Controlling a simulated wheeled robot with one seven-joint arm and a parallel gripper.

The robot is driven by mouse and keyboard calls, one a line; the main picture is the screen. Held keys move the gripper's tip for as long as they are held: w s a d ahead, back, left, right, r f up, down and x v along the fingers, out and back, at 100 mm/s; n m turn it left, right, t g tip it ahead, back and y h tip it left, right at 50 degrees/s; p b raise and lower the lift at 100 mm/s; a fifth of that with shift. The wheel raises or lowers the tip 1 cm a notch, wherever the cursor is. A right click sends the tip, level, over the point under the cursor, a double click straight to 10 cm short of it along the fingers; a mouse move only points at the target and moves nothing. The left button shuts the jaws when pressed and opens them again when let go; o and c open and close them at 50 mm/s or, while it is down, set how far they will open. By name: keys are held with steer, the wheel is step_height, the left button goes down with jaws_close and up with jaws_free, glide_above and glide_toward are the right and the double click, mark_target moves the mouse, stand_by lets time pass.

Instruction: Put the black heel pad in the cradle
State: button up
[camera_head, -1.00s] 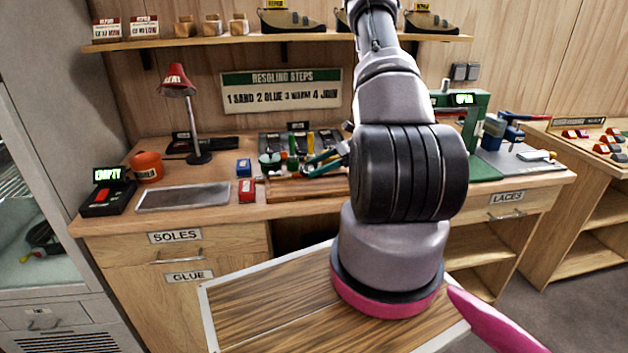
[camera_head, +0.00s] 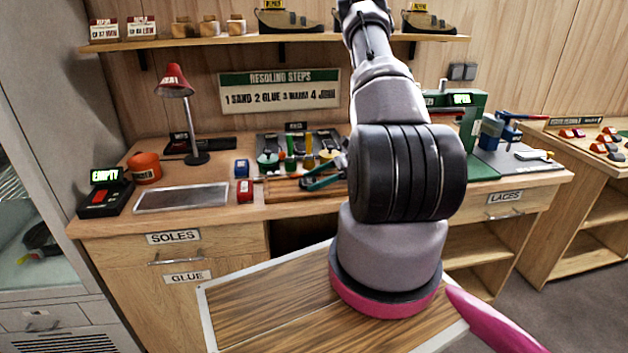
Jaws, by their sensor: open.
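My gripper (camera_head: 323,177) shows only partly, as dark green fingers spread apart to the left of my arm's thick black joint. It is open, with nothing seen between its fingers, over the wooden board (camera_head: 285,191) at the middle of the bench. The rest of it is hidden behind the arm. I cannot make out the black heel pad or the cradle for certain. My arm covers the part of the bench right of the board.
On the bench are a black device reading EMPTY (camera_head: 105,192), an orange pot (camera_head: 145,167), a red lamp (camera_head: 175,82), a grey plate (camera_head: 182,198), and small blue (camera_head: 242,168) and red (camera_head: 245,190) boxes. A green machine (camera_head: 477,120) stands right of my arm.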

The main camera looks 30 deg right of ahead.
steer(key=shift+r, duration=0.1)
steer(key=shift+d+r, duration=0.15)
steer(key=shift+d, duration=0.15)
steer(key=v, duration=1.1)
steer(key=shift+s+d+r, duration=0.1)
steer(key=shift+d, duration=0.05)
